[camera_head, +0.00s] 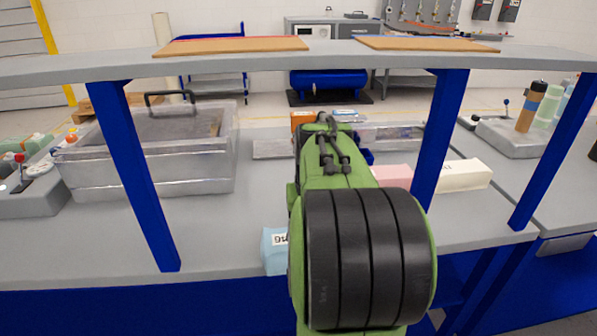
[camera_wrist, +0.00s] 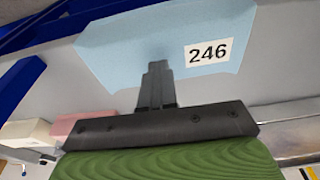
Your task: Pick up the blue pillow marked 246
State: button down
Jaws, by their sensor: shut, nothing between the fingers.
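The light blue pillow marked 246 (camera_wrist: 125,50) lies on the grey bench in the wrist view, with its white number label facing the camera. In the head view a corner of the pillow (camera_head: 272,262) shows at the bench's front edge, mostly hidden behind my green and black arm. My gripper (camera_wrist: 158,70) is shut, its fingers together with nothing between them. The fingertips overlap the pillow's lower middle in the wrist view, left of the label; I cannot tell whether they touch it.
A pink block (camera_head: 392,177) and a cream block (camera_head: 463,175) lie right of my arm. A large grey bin (camera_head: 150,160) stands at the left. Blue posts (camera_head: 140,185) and an upper shelf (camera_head: 330,58) frame the bench. Bare bench top lies left of the pillow.

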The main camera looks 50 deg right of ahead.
jog(key=shift+a+f, duration=0.1)
jog(key=shift+f, duration=0.3)
